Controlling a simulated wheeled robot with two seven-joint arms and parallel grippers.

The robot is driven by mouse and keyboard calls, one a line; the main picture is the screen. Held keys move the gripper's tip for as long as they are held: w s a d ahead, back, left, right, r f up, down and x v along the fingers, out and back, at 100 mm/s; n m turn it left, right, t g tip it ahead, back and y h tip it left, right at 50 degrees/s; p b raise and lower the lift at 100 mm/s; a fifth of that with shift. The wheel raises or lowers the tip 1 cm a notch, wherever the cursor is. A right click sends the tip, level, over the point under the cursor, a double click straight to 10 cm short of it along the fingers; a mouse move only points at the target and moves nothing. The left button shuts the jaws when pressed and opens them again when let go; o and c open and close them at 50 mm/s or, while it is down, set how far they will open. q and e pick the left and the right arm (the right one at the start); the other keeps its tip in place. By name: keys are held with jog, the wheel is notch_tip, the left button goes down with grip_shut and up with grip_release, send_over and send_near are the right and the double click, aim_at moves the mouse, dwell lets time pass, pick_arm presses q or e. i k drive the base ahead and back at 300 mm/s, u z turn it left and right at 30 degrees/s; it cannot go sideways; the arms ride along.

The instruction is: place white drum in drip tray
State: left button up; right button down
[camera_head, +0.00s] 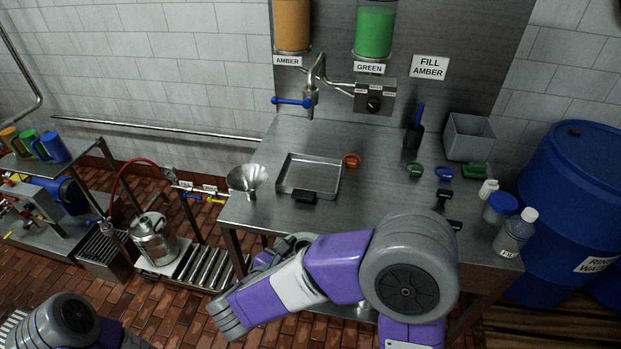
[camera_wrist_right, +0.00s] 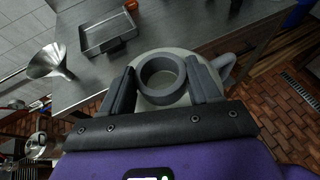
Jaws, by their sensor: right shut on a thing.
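The drip tray (camera_head: 310,173) is a shallow square metal tray with a black handle block at its front, on the steel table; it also shows in the right wrist view (camera_wrist_right: 103,30). It looks empty. The white drum (camera_wrist_right: 160,101) is a pale round vessel with a thick grey ring on top and a side handle. My right gripper (camera_wrist_right: 163,76) is shut on it, one finger on each side of the ring. The drum is short of the table's front edge, apart from the tray. In the head view my right arm hides most of it. My left gripper is out of view.
A steel funnel (camera_head: 247,178) stands left of the tray, and an orange ring-like piece (camera_head: 351,160) lies at its right. A tap (camera_head: 310,92) with a blue lever hangs above the table's back. Bottles (camera_head: 515,232) and a blue barrel (camera_head: 575,195) stand at the right.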

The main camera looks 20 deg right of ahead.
aim_at(317, 179)
jog(key=i, duration=1)
jog(key=z, duration=0.05)
